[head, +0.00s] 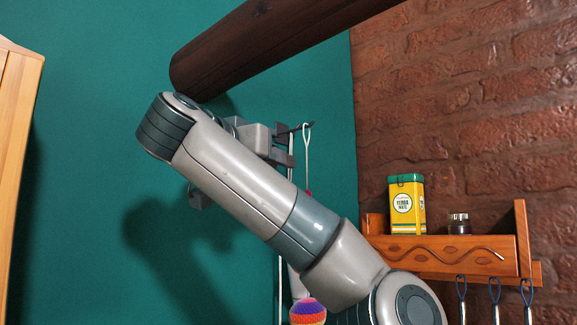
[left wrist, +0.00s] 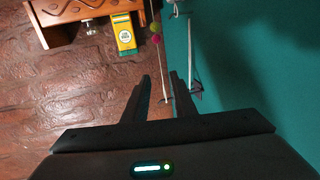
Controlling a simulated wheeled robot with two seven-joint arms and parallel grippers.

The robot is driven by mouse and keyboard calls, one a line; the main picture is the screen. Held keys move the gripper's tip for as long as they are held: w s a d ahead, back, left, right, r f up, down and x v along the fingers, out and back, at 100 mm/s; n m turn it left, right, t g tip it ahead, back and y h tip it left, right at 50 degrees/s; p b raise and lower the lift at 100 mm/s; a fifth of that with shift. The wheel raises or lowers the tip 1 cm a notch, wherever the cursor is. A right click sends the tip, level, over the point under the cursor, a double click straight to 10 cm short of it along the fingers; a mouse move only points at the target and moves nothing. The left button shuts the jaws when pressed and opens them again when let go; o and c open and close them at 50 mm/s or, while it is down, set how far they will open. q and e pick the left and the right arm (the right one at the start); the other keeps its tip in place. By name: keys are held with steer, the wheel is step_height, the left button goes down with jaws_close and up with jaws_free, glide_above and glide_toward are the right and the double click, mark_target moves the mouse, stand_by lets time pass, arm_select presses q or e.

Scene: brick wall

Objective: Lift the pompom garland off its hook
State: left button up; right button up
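The pompom garland (head: 307,150) hangs by a pale looped cord from a dark hook (head: 301,127) on the teal wall. In the left wrist view, the garland (left wrist: 155,38) shows a pink and a yellow-green pompom. The hook shows at the wall there (left wrist: 196,90). My left gripper (head: 286,147) is beside the hook, pointing right. In the left wrist view its two fingers (left wrist: 160,75) are apart, with the cord showing between their tips. Whether they touch the cord is unclear. My left arm hides much of the garland in the head view. My right gripper is out of view.
A wooden shelf (head: 450,253) on the brick wall carries a yellow tin (head: 406,205) and a small jar (head: 459,223). A dark beam (head: 270,40) passes above my arm. A multicoloured ball (head: 308,312) shows under my arm.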

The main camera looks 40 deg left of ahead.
arm_select(q)
steer(key=w+a+p, duration=0.2)
steer(key=w+p, duration=0.7)
steer(key=w, duration=0.8)
steer(key=shift+w+p, duration=0.2)
steer(key=shift+p, duration=0.2)
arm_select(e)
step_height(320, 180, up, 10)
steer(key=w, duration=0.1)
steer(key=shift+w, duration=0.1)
arm_select(q)
jaws_close()
